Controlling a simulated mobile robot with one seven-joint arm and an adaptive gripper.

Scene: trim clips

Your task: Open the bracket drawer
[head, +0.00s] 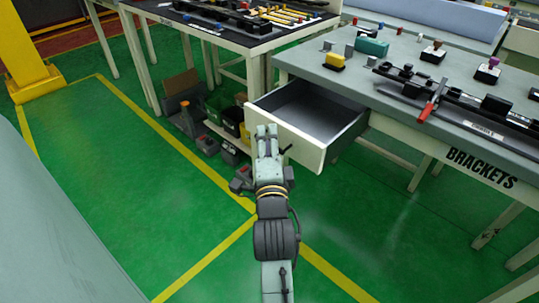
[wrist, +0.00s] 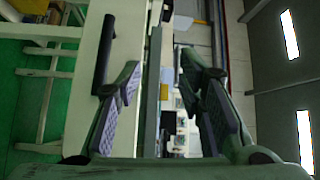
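The bracket drawer (head: 312,146) is pulled well out from under the table whose edge reads BRACKETS. Its grey inside shows and looks empty. My gripper (head: 266,131) is at the left part of the drawer's pale front panel, beside a dark handle (head: 286,150) that it partly hides. In the wrist view my gripper (wrist: 160,68) has its two fingers spread wide apart with nothing clamped between them. The pale front panel (wrist: 85,110) and dark bar handle (wrist: 104,50) show at the left, near the left finger. I cannot tell whether a finger touches the panel.
The bracket table top (head: 340,82) carries clips, stamps, a red-handled tool and dark rails. Another table (head: 215,38) with parts stands at the left, with bins (head: 232,118) beneath it. A yellow post (head: 25,55) stands far left. The green floor in front is clear.

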